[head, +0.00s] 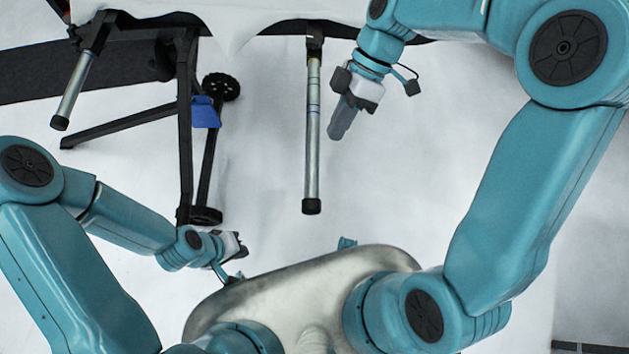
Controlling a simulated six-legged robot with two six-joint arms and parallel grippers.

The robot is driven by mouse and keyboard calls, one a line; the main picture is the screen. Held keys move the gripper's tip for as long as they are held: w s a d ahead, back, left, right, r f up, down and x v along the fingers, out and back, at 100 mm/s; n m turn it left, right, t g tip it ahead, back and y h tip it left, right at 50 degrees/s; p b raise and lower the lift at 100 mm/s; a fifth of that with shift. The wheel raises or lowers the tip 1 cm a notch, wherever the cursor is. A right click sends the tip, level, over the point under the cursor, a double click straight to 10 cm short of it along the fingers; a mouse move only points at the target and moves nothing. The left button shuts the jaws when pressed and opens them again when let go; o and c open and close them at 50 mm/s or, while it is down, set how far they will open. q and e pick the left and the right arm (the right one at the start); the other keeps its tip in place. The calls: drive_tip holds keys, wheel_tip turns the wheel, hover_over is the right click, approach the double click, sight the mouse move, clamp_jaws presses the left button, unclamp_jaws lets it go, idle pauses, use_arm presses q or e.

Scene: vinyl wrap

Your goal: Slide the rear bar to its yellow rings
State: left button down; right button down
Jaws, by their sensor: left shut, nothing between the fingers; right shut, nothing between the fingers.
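A silver bar (313,150) with a black end cap hangs down the middle of the head view from a black bracket. Thin dark bluish bands circle its upper half. A second silver bar (75,85) with a black cap slants at the upper left. My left gripper (243,246) is shut and empty at lower left, well below and left of the middle bar.
A black wheeled frame (185,130) with a blue piece (205,112) stands between the two bars. A white sheet (235,22) drapes along the top edge. The pale floor (420,150) right of the middle bar is clear.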

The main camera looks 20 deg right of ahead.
sight(313, 194)
drive_tip(key=b+x, duration=0.1)
drive_tip(key=x, duration=0.7)
drive_tip(key=shift+s+f+b, duration=0.1)
drive_tip(key=shift+f+b, duration=0.25)
drive_tip(key=shift+f, duration=0.1)
drive_tip(key=s, duration=0.1)
drive_tip(key=s+a, duration=0.1)
drive_tip(key=s, duration=0.1)
drive_tip(key=shift+s+a, duration=0.1)
drive_tip(key=shift+s+a+f, duration=0.1)
drive_tip(key=shift+s+a, duration=0.05)
drive_tip(key=shift+s, duration=0.15)
